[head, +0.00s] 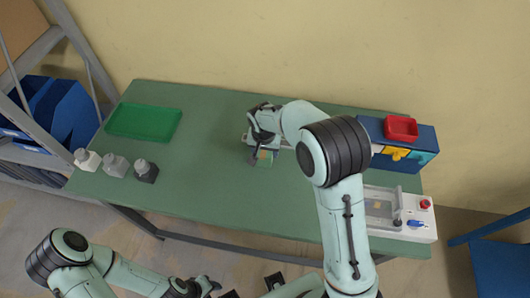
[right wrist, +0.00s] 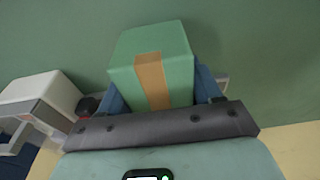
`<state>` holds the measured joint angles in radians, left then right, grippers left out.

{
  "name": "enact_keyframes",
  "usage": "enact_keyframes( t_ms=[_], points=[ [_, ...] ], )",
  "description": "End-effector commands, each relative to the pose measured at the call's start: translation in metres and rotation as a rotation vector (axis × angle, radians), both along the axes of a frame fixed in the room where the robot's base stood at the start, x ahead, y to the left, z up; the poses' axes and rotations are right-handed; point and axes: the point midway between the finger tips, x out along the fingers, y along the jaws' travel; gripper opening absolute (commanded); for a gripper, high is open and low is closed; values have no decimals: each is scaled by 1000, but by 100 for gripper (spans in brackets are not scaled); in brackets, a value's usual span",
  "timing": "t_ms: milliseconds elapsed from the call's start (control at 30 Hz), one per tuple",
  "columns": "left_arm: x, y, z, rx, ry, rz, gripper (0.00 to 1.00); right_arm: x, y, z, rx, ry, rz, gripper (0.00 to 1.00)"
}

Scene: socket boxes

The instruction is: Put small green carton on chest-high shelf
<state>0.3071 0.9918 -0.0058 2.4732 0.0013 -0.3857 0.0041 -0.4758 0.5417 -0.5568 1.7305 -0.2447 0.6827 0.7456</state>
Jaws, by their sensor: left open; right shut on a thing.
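The small green carton (right wrist: 152,65), with a tan strip of tape, is held between the blue fingers of my right gripper (right wrist: 160,95) in the right wrist view. In the head view the carton (head: 265,158) shows partly below my right gripper (head: 259,152), over the middle of the green table (head: 215,170). I cannot tell whether it touches the tabletop. My left gripper (head: 208,286) is open and empty in front of the table at the bottom. A grey rack (head: 42,45) stands at the far left; I cannot tell which shelf is chest-high.
A blue box (head: 423,138) with a red bin (head: 401,128) and a white device (head: 415,228) are on the right. Blue bins (head: 70,112) fill part of the rack.

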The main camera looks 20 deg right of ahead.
Motion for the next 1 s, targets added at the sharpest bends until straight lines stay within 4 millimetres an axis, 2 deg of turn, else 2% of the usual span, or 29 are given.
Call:
enact_keyframes(
  t_ms=[33, 133, 533, 567, 600, 633, 867, 1000],
  points=[
    [-1, 0, -1, 0, 1, 0, 43, -1, -1, -9, 0, 3, -1, 27],
    [-1, 0, -2, 0, 1, 0, 43, 0, 0, -16, 1, 1, -1, 27],
    [-3, 0, -5, 0, 3, 0, 43, 0, 0, -21, 1, -1, -1, 27],
    [-3, 0, -4, 0, 3, 0, 43, 0, 0, -20, 1, 1, -1, 74],
    [-3, 0, -4, 0, 2, 0, 43, 0, 0, -20, 1, 1, -1, 87],
    [-2, 0, -4, 0, 2, 0, 43, 0, 0, -20, 1, 1, -1, 89],
    [-2, 0, -4, 0, 2, 0, 43, 0, 0, -20, 1, 1, -1, 89],
    [0, 0, 0, 0, 0, 0, 43, 0, 0, -13, 1, -2, 0, 89]
  ],
)
